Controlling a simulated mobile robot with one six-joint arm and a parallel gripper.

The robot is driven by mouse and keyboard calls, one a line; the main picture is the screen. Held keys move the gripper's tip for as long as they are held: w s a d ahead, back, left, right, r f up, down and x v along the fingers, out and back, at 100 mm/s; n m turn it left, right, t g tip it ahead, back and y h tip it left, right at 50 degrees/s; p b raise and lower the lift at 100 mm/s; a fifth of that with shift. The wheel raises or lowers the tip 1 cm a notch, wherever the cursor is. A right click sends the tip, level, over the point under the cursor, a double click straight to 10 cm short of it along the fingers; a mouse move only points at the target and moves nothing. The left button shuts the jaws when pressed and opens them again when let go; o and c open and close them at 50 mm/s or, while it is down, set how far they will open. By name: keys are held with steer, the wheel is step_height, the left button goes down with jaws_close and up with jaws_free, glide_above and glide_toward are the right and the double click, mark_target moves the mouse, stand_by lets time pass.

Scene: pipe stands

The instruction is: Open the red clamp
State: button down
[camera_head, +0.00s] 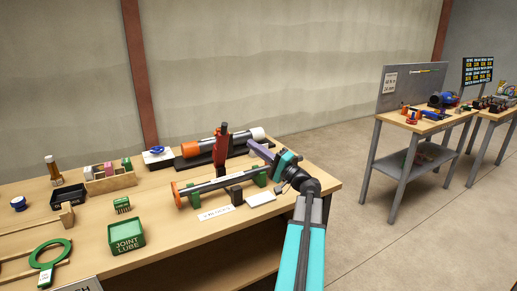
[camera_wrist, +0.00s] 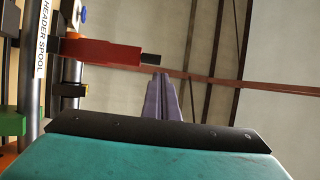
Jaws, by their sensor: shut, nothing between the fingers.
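The red clamp (camera_head: 222,146) stands up from the pipework on the workbench, its bar upright with a dark tip. In the wrist view the red bar (camera_wrist: 100,53) runs sideways from the pipes at left, ending in a black tip. My gripper (camera_head: 254,146) is to the right of the clamp, its purple fingers pointing left toward the bar. In the wrist view my gripper's fingertips (camera_wrist: 161,76) are together and empty, close to the black tip in the picture; the depth gap cannot be told. The clamp's lower part is partly hidden.
A dark pipe with an orange end (camera_head: 224,184) rests on green supports in front, with a label card (camera_head: 216,213) before it. A thicker pipe (camera_head: 190,150) lies behind. A green bin (camera_head: 126,236) and a wooden tray (camera_head: 110,181) stand left. Open floor lies right.

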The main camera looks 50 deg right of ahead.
steer(key=p+x, duration=0.2)
steer(key=x, duration=0.8)
steer(key=shift+w, duration=0.3)
steer(key=shift+r, duration=0.1)
